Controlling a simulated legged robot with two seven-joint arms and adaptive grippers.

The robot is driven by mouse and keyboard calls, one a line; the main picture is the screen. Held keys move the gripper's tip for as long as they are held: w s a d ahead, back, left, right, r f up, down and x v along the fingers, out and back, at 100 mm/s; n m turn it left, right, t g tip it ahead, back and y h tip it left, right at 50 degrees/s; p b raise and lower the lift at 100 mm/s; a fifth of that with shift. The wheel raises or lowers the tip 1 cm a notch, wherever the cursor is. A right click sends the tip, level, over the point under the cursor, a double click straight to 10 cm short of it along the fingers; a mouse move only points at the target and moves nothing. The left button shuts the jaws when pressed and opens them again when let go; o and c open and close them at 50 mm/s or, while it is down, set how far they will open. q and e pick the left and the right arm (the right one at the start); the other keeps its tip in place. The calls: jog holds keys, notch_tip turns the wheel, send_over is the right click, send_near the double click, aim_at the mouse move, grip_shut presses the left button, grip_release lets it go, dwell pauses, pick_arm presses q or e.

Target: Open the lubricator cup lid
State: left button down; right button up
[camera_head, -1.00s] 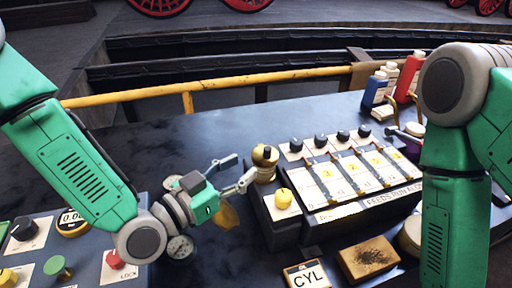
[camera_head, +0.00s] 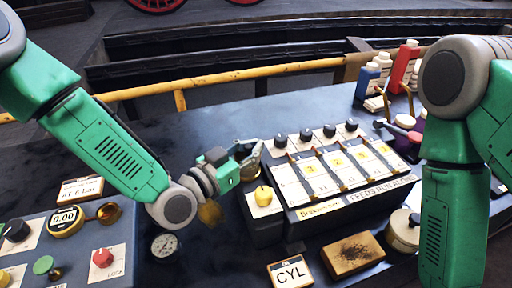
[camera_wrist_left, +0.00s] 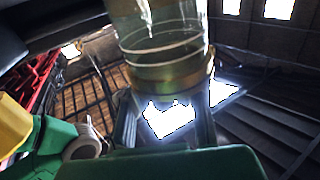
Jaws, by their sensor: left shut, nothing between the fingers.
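My left gripper (camera_head: 252,158) is shut with nothing between its fingers, at the left rear corner of the feed box. The lubricator cup is hidden behind it in the head view. In the left wrist view a clear glass cylinder with a brass-coloured band (camera_wrist_left: 165,50), apparently the cup, stands upright just beyond the fingers (camera_wrist_left: 165,125). Whether they touch it I cannot tell. The lid cannot be made out in either view. My right arm comes down at the right, with its gripper out of the picture.
The feed box (camera_head: 335,175) has several black knobs and a yellow knob (camera_head: 263,196). A control panel (camera_head: 125,258) is at front left, beside a round gauge (camera_head: 164,245). A CYL card (camera_head: 290,273) and a brown block (camera_head: 352,254) lie in front. Bottles (camera_head: 368,85) stand at back right.

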pick_arm(q)
jog(key=shift+s+f+g, duration=0.15)
jog(key=shift+s+g, duration=0.15)
jog(key=shift+s, duration=0.05)
jog(key=shift+s+a, duration=0.1)
jog(key=shift+a, duration=0.4)
pick_arm(e)
jog(key=shift+a, duration=0.4)
pick_arm(q)
jog(key=shift+d, duration=0.1)
pick_arm(e)
jog(key=shift+d+r, duration=0.1)
